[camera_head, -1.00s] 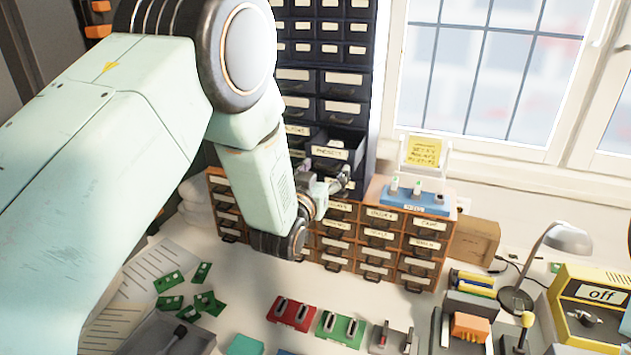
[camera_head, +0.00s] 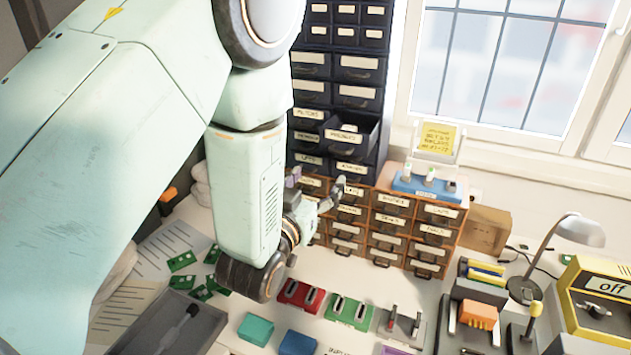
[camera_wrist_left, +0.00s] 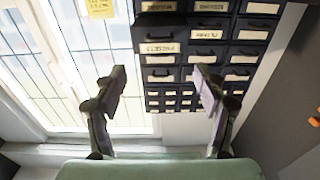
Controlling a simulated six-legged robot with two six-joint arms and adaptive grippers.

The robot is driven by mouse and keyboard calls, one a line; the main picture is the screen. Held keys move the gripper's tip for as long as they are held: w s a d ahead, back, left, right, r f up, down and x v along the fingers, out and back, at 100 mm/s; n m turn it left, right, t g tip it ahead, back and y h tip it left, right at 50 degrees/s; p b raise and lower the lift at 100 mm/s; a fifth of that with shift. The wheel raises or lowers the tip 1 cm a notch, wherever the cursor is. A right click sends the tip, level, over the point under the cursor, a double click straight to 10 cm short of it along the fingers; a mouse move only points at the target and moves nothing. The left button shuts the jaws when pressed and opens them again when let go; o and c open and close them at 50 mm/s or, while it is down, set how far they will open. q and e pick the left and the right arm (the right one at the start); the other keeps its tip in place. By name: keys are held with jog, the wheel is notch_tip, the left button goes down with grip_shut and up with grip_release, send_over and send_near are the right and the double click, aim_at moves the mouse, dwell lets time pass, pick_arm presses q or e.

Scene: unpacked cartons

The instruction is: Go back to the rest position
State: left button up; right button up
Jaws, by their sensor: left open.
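My left arm comes in from the left in the head view and covers much of it. My left gripper (camera_head: 315,186) is in front of the drawer cabinets, and its fingers are apart. In the left wrist view the two fingers (camera_wrist_left: 160,92) stand wide apart with nothing between them. The dark drawer cabinet (camera_head: 358,68) stands behind the gripper. One of its drawers (camera_head: 343,136) is pulled open, above the gripper, with something pale inside. My right gripper is not in view.
A wooden drawer cabinet (camera_head: 390,227) stands on the bench, with a blue holder (camera_head: 425,188) on top. Below are a red block (camera_head: 301,296), a green block (camera_head: 349,310), a grey tray (camera_head: 150,320) and green boards (camera_head: 183,261). A lamp (camera_head: 580,230) and yellow device (camera_head: 600,300) stand at right.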

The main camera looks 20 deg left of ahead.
pick_arm(q)
jog(key=shift+w, duration=0.1)
jog(key=s+a+f+g+b, duration=0.1)
jog(key=s+f+g+b, duration=0.35)
jog(key=f, duration=0.85)
jog(key=s+a+f+g+b, duration=0.1)
jog(key=s+f+g, duration=0.55)
jog(key=f, duration=0.65)
jog(key=s+a+f+g+b, duration=0.1)
jog(key=s+f+g+b, duration=0.6)
jog(key=s+f+b, duration=0.6)
jog(key=s+f, duration=1)
jog(key=s, duration=0.3)
jog(key=shift+f+n+y, duration=0.2)
jog(key=shift+n+y, duration=0.1)
jog(key=shift+n, duration=0.1)
jog(key=shift+a, duration=0.1)
jog(key=shift+w, duration=0.15)
